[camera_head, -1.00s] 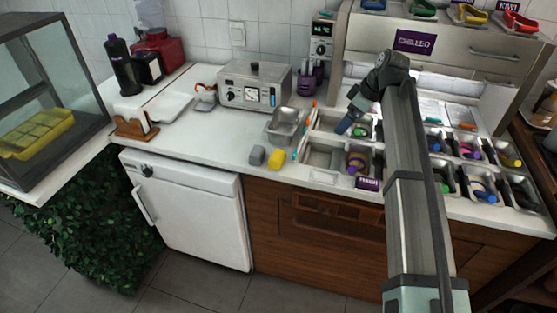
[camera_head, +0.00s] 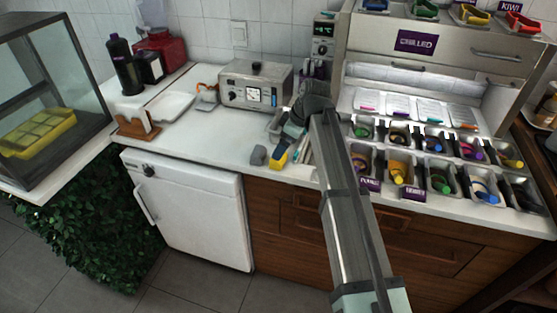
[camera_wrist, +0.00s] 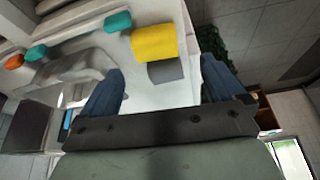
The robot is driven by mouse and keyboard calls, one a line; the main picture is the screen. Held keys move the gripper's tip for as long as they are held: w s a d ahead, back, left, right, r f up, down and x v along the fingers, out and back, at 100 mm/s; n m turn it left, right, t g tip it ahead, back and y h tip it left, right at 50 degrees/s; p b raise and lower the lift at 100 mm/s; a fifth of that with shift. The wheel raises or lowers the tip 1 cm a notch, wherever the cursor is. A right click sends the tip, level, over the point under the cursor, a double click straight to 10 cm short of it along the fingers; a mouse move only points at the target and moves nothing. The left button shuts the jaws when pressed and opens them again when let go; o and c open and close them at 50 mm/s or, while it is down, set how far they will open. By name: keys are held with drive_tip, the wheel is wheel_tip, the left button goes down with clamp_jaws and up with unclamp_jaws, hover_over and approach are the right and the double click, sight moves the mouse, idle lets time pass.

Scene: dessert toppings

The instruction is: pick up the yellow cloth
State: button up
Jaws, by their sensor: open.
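The yellow cloth (camera_head: 277,156) is a small rolled or folded piece on the white counter, near its front edge, beside a similar grey cloth (camera_head: 258,155). In the wrist view the yellow cloth (camera_wrist: 154,43) lies beyond the fingers, with the grey cloth (camera_wrist: 165,71) nearer to me. My gripper (camera_wrist: 165,90) is open and empty, its two dark blue fingers well apart with both cloths lying across the gap between them. In the head view my gripper (camera_head: 284,149) hangs over the counter by the yellow cloth and partly covers it.
A metal pan (camera_head: 274,124) stands behind the cloths, partly hidden by my arm. Topping bins with coloured-handled utensils (camera_head: 398,168) fill the counter at right. A toaster-like metal appliance (camera_head: 255,85) stands behind. The counter left of the grey cloth is clear.

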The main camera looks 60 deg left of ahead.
drive_tip(key=shift+w+x, duration=0.1)
drive_tip(key=shift+x, duration=1.65)
drive_tip(key=shift+w+x, duration=0.15)
drive_tip(key=shift+x, duration=1.6)
drive_tip(key=shift+c, duration=0.4)
drive_tip(key=c, duration=1)
drive_tip(key=shift+o, duration=0.2)
wheel_tip(320, 180, up, 10)
drive_tip(key=shift+f, duration=0.1)
